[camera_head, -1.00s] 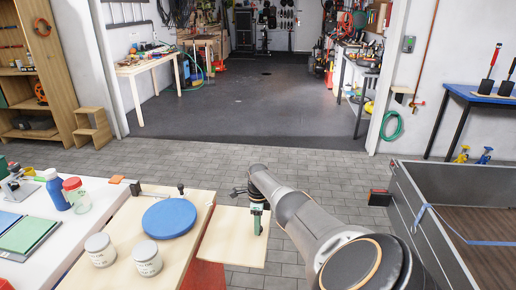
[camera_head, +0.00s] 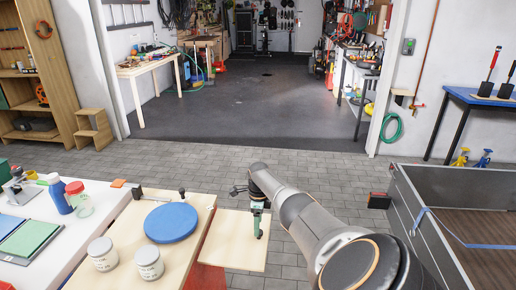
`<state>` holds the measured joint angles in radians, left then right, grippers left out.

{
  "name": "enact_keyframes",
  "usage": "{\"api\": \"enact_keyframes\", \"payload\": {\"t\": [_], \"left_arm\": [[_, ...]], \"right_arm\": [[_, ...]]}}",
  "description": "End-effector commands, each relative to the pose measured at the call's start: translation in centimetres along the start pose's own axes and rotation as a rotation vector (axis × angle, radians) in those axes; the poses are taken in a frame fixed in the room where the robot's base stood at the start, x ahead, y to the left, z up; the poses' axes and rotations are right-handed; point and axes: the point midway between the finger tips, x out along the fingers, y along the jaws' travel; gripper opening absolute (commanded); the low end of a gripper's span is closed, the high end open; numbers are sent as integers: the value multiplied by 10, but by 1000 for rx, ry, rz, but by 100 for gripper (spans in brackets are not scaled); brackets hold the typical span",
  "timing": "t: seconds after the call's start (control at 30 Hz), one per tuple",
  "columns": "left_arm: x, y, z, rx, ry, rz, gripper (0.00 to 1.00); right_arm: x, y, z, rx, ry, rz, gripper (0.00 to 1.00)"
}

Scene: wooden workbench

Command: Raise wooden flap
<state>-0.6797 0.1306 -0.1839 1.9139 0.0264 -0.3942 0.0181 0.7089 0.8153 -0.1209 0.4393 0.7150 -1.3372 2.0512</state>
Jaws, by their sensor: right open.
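The wooden flap (camera_head: 232,242) is a pale board at the right edge of the wooden workbench (camera_head: 186,262). It looks about level with the bench top, with a narrow gap between them. I cannot tell whether the fingers touch the flap. My arm hides part of the area right of the flap. My left gripper is out of view.
A blue disc (camera_head: 171,222) and two grey-lidded jars (camera_head: 149,262) stand on the bench. A white table (camera_head: 50,255) with bottles and folders is at left. A grey-walled trailer (camera_head: 430,225) stands at right. Paved floor beyond the flap is clear.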

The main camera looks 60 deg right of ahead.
Motion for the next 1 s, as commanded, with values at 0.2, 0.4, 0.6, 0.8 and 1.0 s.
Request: {"api": "enact_keyframes", "payload": {"t": [0.2,0.4,0.6,0.8,1.0], "left_arm": [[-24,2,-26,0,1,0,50],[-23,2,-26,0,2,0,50],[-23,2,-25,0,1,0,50],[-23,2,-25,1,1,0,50],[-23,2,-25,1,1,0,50]], "right_arm": [[-58,0,0,-3,0,-3,69],[-83,0,1,-2,-2,-1,69],[-96,0,0,-1,-1,0,69],[-98,0,0,-1,-1,1,69],[-98,0,1,-1,-1,1,69]]}}
